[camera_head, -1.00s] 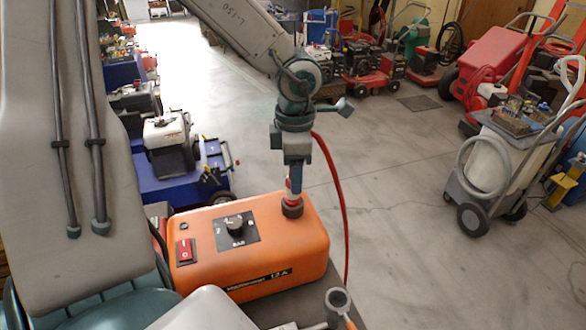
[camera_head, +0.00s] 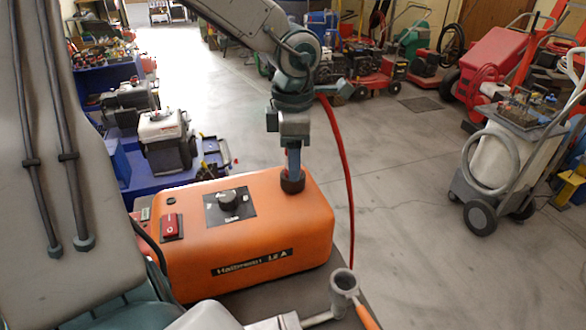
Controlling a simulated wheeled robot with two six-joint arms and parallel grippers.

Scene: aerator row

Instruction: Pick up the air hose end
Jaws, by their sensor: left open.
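A narrow red and blue stem, which may be the hose end, stands in a black collar (camera_head: 292,182) on top of the orange box (camera_head: 240,240). My left gripper (camera_head: 293,158) points straight down over the collar, its open jaws at the stem. The fingers hide most of the stem, and I cannot tell whether they touch it. My right gripper is not in view.
The box carries a red switch (camera_head: 172,226) and a black knob (camera_head: 229,200). A grey cup-shaped holder (camera_head: 343,283) stands in front of it at the right. A blue cart with an engine (camera_head: 166,140) is behind left. A hose trolley (camera_head: 495,165) stands right; the floor between is clear.

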